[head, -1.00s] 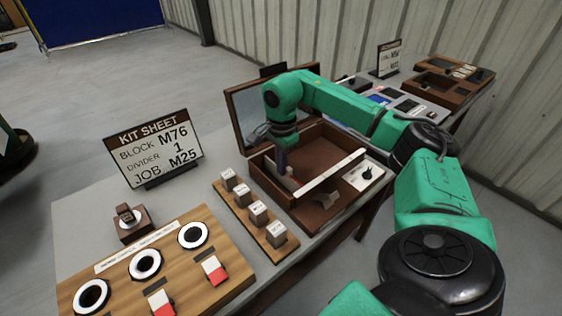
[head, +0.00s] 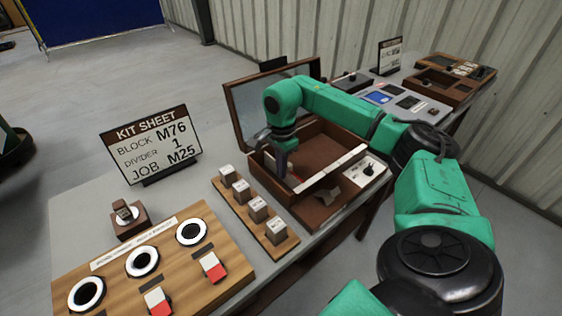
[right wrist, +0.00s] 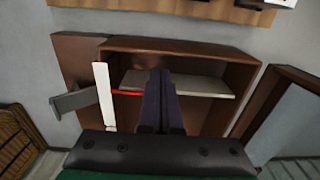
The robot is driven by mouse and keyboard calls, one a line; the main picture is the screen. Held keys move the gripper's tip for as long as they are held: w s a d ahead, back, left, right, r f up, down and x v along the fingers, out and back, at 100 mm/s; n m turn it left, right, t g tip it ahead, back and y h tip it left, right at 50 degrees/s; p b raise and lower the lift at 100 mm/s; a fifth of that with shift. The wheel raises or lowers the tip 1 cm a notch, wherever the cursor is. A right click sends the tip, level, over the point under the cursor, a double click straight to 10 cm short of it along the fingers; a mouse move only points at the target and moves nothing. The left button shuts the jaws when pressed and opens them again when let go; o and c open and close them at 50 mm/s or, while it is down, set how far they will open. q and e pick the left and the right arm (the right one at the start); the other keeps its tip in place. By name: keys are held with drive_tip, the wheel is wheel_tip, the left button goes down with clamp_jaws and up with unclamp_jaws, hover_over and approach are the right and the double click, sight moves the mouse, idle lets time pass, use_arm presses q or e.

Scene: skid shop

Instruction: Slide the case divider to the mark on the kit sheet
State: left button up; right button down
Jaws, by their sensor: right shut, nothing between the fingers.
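The kit sheet (head: 152,144) stands at the back left and reads block M76, divider 1, job M25. The wooden case (head: 325,205) is open, its lid (head: 240,112) raised. In the right wrist view the pale divider (right wrist: 205,86) crosses the case, with a red line (right wrist: 127,92) at one end by the white strip (right wrist: 101,85) on the case edge. My right gripper (head: 281,172) is shut and empty, its fingers down in the case. In the wrist view the fingers (right wrist: 158,78) overlap the divider; I cannot tell whether they touch it. My left gripper is out of view.
A rack (head: 266,243) of several small blocks stands left of the case. A wooden panel (head: 205,278) with round dials and red-white switches is at the front left. A small knob (head: 369,170) sits on a white plate right of the case. Another wooden case (head: 440,88) stands farther back.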

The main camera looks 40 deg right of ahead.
sight(291, 164)
idle(0.3)
drive_tip(key=shift+d, duration=1.8)
drive_tip(key=shift+s+d+p, duration=0.1)
drive_tip(key=shift+d+p, duration=0.3)
drive_tip(key=shift+d, duration=1.65)
drive_tip(key=shift+a, duration=0.1)
drive_tip(key=shift+a+p, duration=0.35)
drive_tip(key=shift+p, duration=0.15)
wheel_tip(291, 164, up, 8)
drive_tip(key=p, duration=0.7)
